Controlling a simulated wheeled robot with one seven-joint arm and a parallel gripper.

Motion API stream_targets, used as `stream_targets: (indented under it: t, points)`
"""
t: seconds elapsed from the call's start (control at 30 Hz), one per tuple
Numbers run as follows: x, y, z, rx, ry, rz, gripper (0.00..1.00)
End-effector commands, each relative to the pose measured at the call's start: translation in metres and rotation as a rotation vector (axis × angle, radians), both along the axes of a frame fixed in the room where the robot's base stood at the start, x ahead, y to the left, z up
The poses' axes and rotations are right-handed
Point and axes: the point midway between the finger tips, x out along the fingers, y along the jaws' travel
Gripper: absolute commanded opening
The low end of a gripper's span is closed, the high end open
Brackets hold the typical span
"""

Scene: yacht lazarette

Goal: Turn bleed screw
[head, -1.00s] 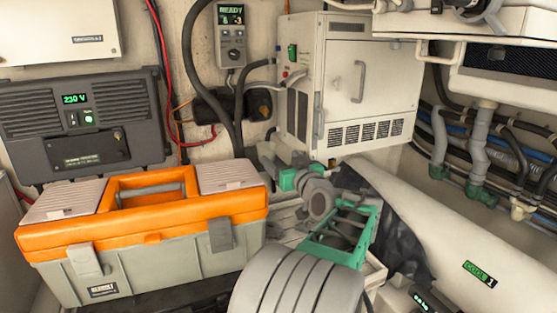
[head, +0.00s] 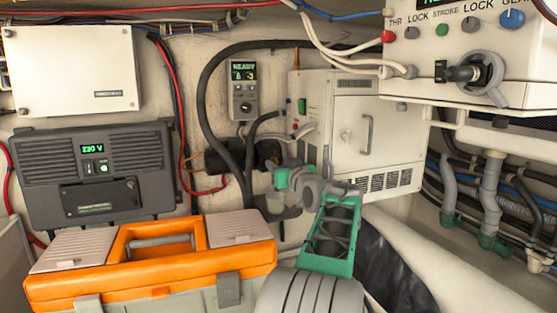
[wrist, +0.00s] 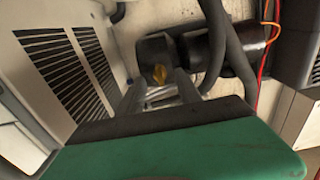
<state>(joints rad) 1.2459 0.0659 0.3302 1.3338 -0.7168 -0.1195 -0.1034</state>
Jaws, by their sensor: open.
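A small brass-yellow piece (wrist: 160,74) shows on a dark cylindrical unit (wrist: 218,52) against the wall in the wrist view. It looks like the bleed screw, but I cannot be sure. My gripper (wrist: 158,92) is open, its grey fingers partly seen beyond the large green part of my arm, pointing toward the yellow piece. I cannot tell whether they touch it. In the head view the dark unit (head: 220,161) sits low on the wall, left of the white cabinet. My arm stands in front, and the gripper is hard to make out there.
The vented white cabinet (head: 345,125) stands close right of the dark unit. Black hoses (head: 204,100) and red cable run beside it. An orange-lidded toolbox (head: 150,285) fills the lower left. A control panel (head: 455,45) with knobs overhangs at upper right.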

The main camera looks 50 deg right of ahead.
Motion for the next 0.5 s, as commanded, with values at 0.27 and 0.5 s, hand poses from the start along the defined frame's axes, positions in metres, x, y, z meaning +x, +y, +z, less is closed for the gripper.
stream_targets:
  t: [0.27,0.5]
  points:
    - [0.0087,-0.0054,-0.0003,-0.001,0.0,-0.001,0.41]
    - [0.0085,-0.0052,-0.0004,-0.001,0.0,-0.001,0.27]
